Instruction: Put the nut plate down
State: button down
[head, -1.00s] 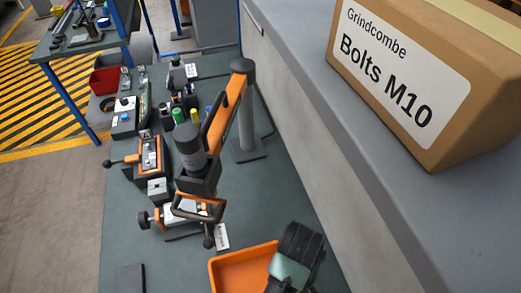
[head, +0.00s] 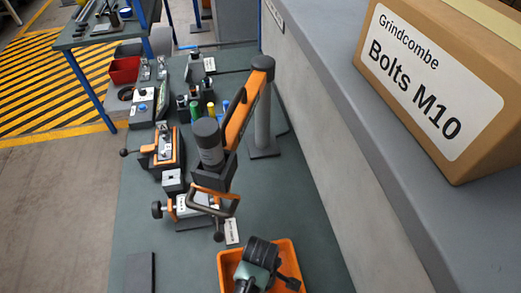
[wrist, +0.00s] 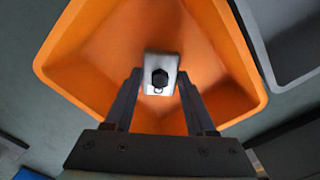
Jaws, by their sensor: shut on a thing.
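The nut plate (wrist: 147,66) is a small pale plate with a dark hexagonal nut and a ring-like mark. It sits between the two dark fingers of my gripper (wrist: 160,76), which is shut on it. Behind it in the wrist view is the inside of an orange bin (wrist: 75,45). The plate shows over the bin's floor; I cannot tell how high it is. In the head view my gripper (head: 262,268) is over the orange bin (head: 230,262) at the bottom, and the plate is hidden there.
A grey tray (wrist: 285,35) is beside the bin in the wrist view. In the head view, a cardboard bolts box (head: 450,90) stands on a grey ledge (head: 350,100) at right.

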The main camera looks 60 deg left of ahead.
jog(key=shift+w+f, duration=0.1)
jog(key=shift+f, duration=0.65)
jog(key=shift+f, duration=0.15)
jog(key=shift+c, duration=1.1)
grip_release()
notch_tip(320, 180, up, 12)
